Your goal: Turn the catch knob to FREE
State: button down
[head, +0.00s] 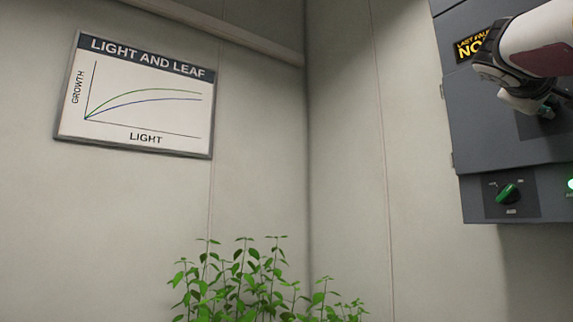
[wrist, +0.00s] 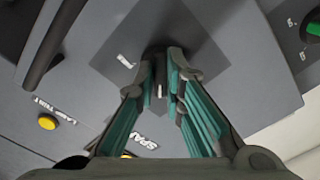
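The catch knob (wrist: 159,68) is a dark knob with a pale pointer line, on a darker square plate on the grey cabinet face in the wrist view. My gripper (wrist: 162,78) has its two teal-padded fingers on either side of the knob, drawn in close, and looks shut on it. The fingers hide part of the knob. A small white label (wrist: 125,61) lies up and left of it, too small to read surely. In the head view my gripper (head: 541,106) is at the cabinet's upper door, and the knob is mostly hidden there.
The grey cabinet (head: 475,120) hangs on the right. Its lower panel carries a green knob (head: 508,194) and a lit green lamp (head: 571,184). A yellow lamp test button (wrist: 47,122) and a dark bar handle (wrist: 52,45) are near my gripper. A leafy plant (head: 250,285) stands low.

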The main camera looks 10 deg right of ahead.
jog(key=shift+f+m+b, duration=0.1)
jog(key=shift+m+b, duration=0.2)
jog(key=shift+b, duration=0.05)
jog(key=shift+m+b, duration=4.8)
jog(key=shift+m, duration=3.9)
jog(key=c, duration=1.7)
grip_release()
jog(key=shift+a, duration=0.1)
